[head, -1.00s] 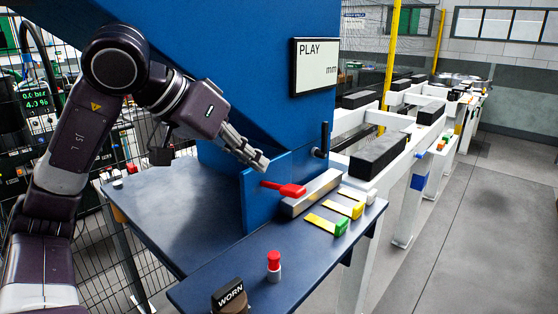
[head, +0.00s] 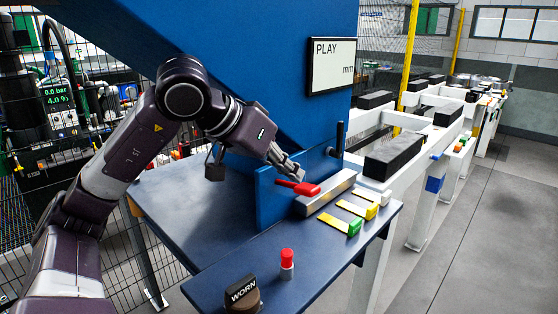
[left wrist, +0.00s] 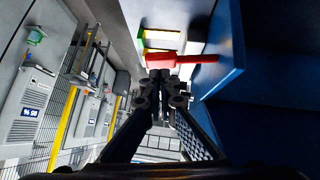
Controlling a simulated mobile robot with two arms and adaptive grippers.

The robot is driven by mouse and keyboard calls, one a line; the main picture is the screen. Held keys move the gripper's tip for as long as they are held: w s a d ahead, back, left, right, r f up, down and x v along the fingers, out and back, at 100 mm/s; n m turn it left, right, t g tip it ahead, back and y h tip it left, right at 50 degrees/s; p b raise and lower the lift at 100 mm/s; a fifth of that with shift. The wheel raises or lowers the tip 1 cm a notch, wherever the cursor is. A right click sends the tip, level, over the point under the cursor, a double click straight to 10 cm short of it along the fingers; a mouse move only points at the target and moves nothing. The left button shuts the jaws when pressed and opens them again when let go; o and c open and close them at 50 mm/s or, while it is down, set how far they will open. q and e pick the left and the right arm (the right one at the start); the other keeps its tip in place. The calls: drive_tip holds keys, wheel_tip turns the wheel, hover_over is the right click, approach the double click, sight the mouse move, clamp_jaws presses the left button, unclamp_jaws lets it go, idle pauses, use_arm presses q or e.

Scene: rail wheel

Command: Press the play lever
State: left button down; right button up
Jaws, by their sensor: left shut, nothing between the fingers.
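The play lever is a red handle (head: 304,189) that sticks out from the blue panel below the PLAY display (head: 332,66). It lies roughly level above a metal block. In the left wrist view the red lever (left wrist: 180,60) is just beyond the fingertips. My left gripper (head: 297,176) is shut and empty, its tips just above the lever; I cannot tell whether they touch it. In the left wrist view the closed fingers (left wrist: 160,75) overlap the lever's near edge. My right gripper is not in view.
The blue table (head: 215,270) holds a metal block (head: 325,194), yellow strips with green, yellow and white ends, a red button (head: 287,257) and a WORN knob (head: 242,292). A black lever (head: 339,138) stands on the machine's side. White rails with black blocks (head: 395,152) run behind.

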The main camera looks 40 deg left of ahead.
sight(294, 186)
use_arm(q)
drive_tip(key=shift+x, duration=1.05)
drive_tip(key=shift+w+f, duration=0.2)
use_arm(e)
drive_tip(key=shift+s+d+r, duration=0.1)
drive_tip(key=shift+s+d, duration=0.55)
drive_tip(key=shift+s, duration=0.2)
use_arm(q)
drive_tip(key=shift+f, duration=0.1)
drive_tip(key=f+b, duration=0.1)
drive_tip(key=d+f+b, duration=0.1)
drive_tip(key=f, duration=0.2)
drive_tip(key=shift+s+d+b, duration=0.2)
drive_tip(key=shift+d+b, duration=0.1)
drive_tip(key=shift+b, duration=0.1)
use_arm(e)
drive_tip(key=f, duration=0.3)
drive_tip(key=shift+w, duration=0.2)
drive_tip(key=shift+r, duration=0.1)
